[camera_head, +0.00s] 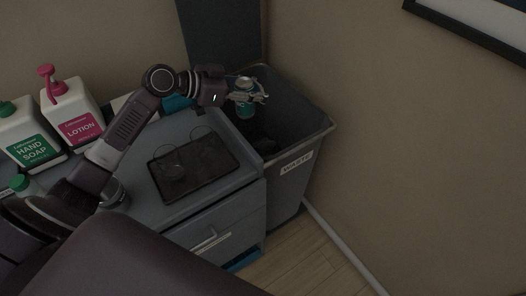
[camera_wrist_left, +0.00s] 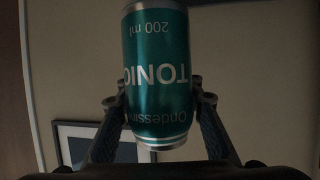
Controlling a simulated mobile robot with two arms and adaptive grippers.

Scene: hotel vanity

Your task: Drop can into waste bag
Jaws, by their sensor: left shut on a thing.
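My left gripper (camera_head: 246,96) is shut on a teal tonic can (camera_head: 245,110) and holds it over the open top of the waste bin. In the left wrist view the can (camera_wrist_left: 157,75) sits between the two fingers, with its "TONIC" label upside down. The bin (camera_head: 302,150) is grey with a "WASTE" label on its front and a dark inside. A dark lining shows inside it, but I cannot make out the bag clearly. My right gripper is not in view.
A grey vanity cabinet (camera_head: 236,190) stands left of the bin, with a dark tray (camera_head: 195,172) on top. A lotion bottle (camera_head: 78,122) and a hand soap bottle (camera_head: 30,140) stand at the left. A wall is right of the bin.

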